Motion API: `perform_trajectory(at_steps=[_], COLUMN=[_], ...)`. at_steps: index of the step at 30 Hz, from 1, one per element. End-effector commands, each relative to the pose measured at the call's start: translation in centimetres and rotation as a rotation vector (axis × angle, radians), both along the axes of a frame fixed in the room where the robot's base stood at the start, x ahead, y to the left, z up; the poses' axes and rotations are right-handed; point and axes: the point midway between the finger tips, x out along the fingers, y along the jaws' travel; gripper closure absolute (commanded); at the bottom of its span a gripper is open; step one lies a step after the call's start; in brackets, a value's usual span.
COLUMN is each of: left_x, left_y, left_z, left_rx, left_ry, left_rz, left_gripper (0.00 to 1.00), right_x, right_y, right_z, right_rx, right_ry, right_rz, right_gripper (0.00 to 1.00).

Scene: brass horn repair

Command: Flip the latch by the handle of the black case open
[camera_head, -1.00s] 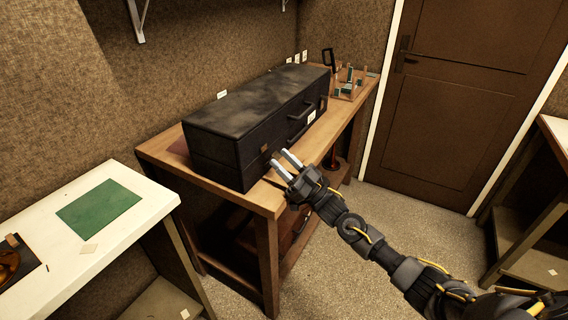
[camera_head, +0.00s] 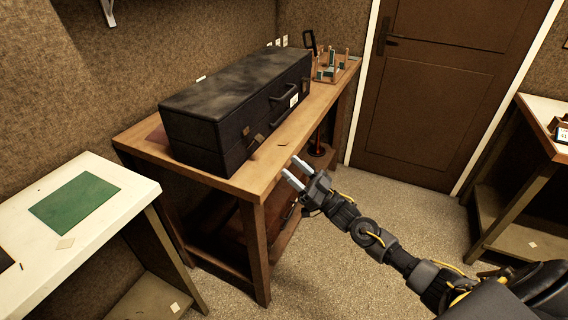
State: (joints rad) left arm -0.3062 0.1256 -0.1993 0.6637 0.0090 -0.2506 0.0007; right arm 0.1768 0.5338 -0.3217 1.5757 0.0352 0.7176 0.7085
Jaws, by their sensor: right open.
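The black case (camera_head: 225,100) lies closed on the wooden workbench (camera_head: 268,165). Its handle (camera_head: 283,94) is on the long front side, beside a white label. A small brownish latch (camera_head: 258,140) shows low on that side, left of the handle, and appears tilted; another small metal piece (camera_head: 245,131) is just above it. My right gripper (camera_head: 292,171) is open and empty, in front of the bench's front edge and apart from the case. Its two pale fingers point up and left toward the case. My left gripper is not in view.
A small rack with pegs and green blocks (camera_head: 331,68) stands at the bench's far end. A white table (camera_head: 115,225) with a green mat (camera_head: 75,205) is at left. A brown door (camera_head: 430,90) stands behind. Floor between the benches is clear.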

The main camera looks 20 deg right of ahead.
Motion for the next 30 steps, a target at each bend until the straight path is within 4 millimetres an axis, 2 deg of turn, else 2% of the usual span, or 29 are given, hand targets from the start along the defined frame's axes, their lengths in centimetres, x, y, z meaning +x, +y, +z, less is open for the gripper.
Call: perform_trajectory(at_steps=[10,13,15,17,20,21,23,24,26,27,29,30], left_x=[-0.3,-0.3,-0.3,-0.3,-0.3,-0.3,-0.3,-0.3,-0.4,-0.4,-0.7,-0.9], left_y=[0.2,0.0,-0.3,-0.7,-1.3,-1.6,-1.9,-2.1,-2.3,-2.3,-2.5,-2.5], left_z=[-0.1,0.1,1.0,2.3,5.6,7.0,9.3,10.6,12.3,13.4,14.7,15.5], left_rx=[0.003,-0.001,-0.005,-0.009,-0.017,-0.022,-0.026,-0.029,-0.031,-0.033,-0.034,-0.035], left_ry=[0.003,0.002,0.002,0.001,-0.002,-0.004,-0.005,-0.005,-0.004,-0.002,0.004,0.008], left_rz=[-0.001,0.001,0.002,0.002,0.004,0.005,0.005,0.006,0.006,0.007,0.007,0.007], left_gripper=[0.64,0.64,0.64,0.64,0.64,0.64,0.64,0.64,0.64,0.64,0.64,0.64], right_x=[-0.4,-0.3,0.1,0.6,0.4,-0.7,-3.9,-7.0,-12.5,-16.6,-22.8,-27.0], right_y=[-0.3,-0.4,-0.7,-1.3,-2.8,-3.5,-4.2,-4.5,-4.5,-4.4,-3.8,-3.4], right_z=[-0.3,-0.5,-1.6,-4.0,-11.3,-15.2,-21.6,-25.8,-31.3,-34.4,-38.0,-39.7], right_rx=[0.000,-0.001,-0.010,-0.030,-0.106,-0.153,-0.242,-0.308,-0.409,-0.475,-0.569,-0.627], right_ry=[-0.001,0.009,0.056,0.140,0.376,0.499,0.699,0.834,1.027,1.147,1.310,1.409], right_rz=[0.001,-0.007,-0.043,-0.106,-0.261,-0.326,-0.411,-0.453,-0.492,-0.502,-0.499,-0.487], right_gripper=[0.53,0.62,0.62,0.62,0.62,0.62,0.62,0.62,0.62,0.62,0.62,0.62])
